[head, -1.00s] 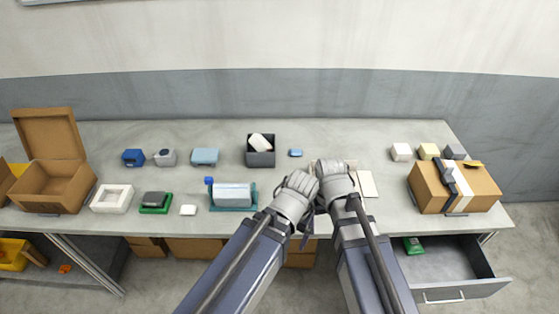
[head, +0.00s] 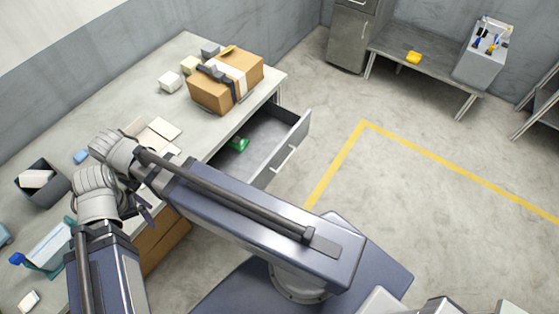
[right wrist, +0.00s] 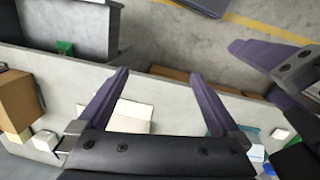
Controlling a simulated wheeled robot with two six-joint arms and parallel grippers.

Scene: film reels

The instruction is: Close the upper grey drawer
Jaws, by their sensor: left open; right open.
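The grey drawer (head: 288,157) is pulled out from under the right end of the table, its handle on the front panel. A small green item (head: 238,144) lies inside. The drawer also shows at the upper left of the right wrist view (right wrist: 85,28). My left gripper (head: 143,210) is open at the table's front edge, well left of the drawer, partly hidden; it also shows at the right of the right wrist view (right wrist: 285,62). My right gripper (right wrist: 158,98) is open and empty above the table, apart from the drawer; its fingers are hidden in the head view.
A cardboard box (head: 226,80) with dark and white bands stands on the table (head: 190,55) above the drawer. A dark bin (head: 42,184) and small blocks are also on the table. The floor (head: 370,200) beyond the drawer is clear, with a yellow line.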

